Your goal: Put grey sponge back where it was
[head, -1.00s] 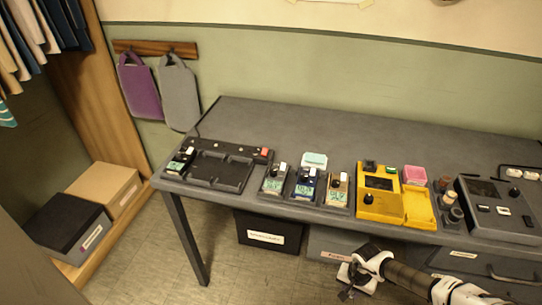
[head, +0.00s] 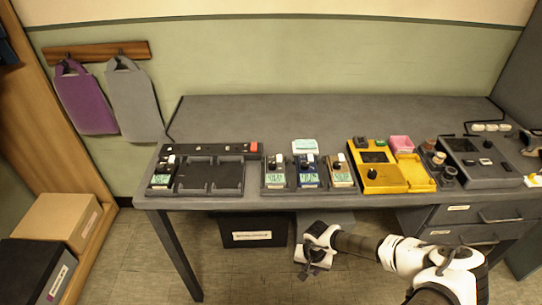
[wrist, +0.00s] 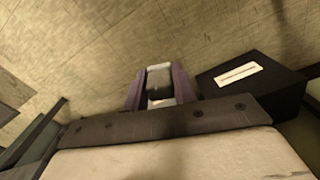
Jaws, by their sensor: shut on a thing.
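My gripper (head: 312,270) hangs in front of the table, below its front edge and above the floor. In the wrist view its two purplish fingers (wrist: 158,90) are shut on a small block, dark grey with a paler lower end, which I take to be the grey sponge (wrist: 158,76). The sponge cannot be made out clearly in the head view. A pale cyan sponge-like block (head: 305,146) sits behind the middle meter, and a pink one (head: 401,143) sits behind the yellow case.
The grey table (head: 300,118) has its back strip clear. Along its front stand a black dock (head: 227,177) with empty bays, several meters, a yellow case (head: 383,180) and a black device (head: 480,165). A black labelled box (head: 252,228) is under the table.

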